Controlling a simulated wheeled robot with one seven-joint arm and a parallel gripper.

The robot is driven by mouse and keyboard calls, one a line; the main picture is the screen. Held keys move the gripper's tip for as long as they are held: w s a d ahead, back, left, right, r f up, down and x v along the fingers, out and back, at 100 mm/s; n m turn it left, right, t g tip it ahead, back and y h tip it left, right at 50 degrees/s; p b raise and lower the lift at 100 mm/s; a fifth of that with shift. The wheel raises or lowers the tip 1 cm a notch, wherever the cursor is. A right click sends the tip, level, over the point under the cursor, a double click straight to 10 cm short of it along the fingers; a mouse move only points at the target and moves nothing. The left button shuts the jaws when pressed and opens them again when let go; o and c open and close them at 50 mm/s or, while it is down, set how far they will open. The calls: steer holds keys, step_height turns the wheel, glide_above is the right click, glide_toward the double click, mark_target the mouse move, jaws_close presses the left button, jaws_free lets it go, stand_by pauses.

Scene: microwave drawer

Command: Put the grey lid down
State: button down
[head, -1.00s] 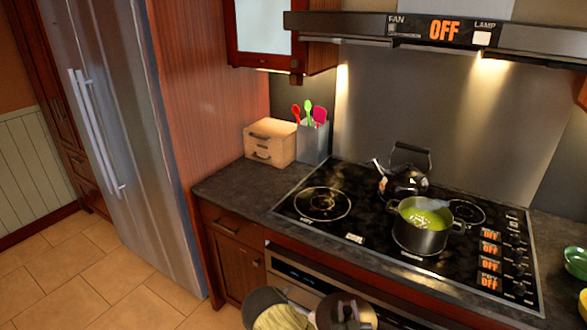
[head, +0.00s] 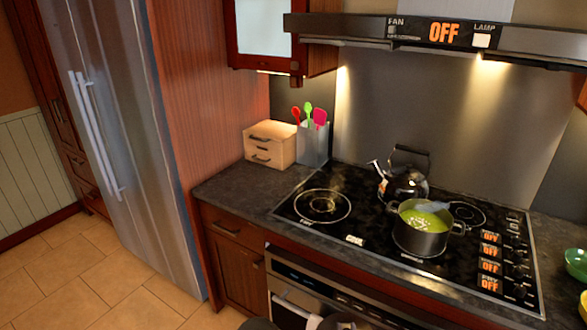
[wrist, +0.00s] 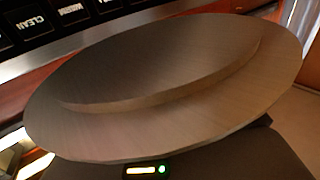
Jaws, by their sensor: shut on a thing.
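The grey lid (wrist: 170,85) fills most of the wrist view as a wide, tilted disc with a raised inner step. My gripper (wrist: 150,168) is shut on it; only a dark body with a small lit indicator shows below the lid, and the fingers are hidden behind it. The lid is held in front of the stove. In the head view only dark rounded parts show at the bottom edge, too cut off to tell lid from arm.
The black cooktop (head: 365,228) holds a pot of green soup (head: 421,230) and a kettle (head: 403,185). Dark counter (head: 250,183) left of the cooktop is bare in front of a wooden box (head: 270,145) and utensil holder (head: 313,145). An oven (head: 300,290) is below.

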steer(key=w+r, duration=0.4)
steer(key=r, duration=0.1)
steer(key=shift+w+r, duration=0.2)
steer(key=shift+r, duration=0.1)
steer(key=shift+f, duration=0.15)
steer(key=s+f, duration=0.4)
steer(key=f, duration=0.1)
steer(key=shift+s+f, duration=0.15)
steer(key=shift+s, duration=0.05)
stand_by(0.7)
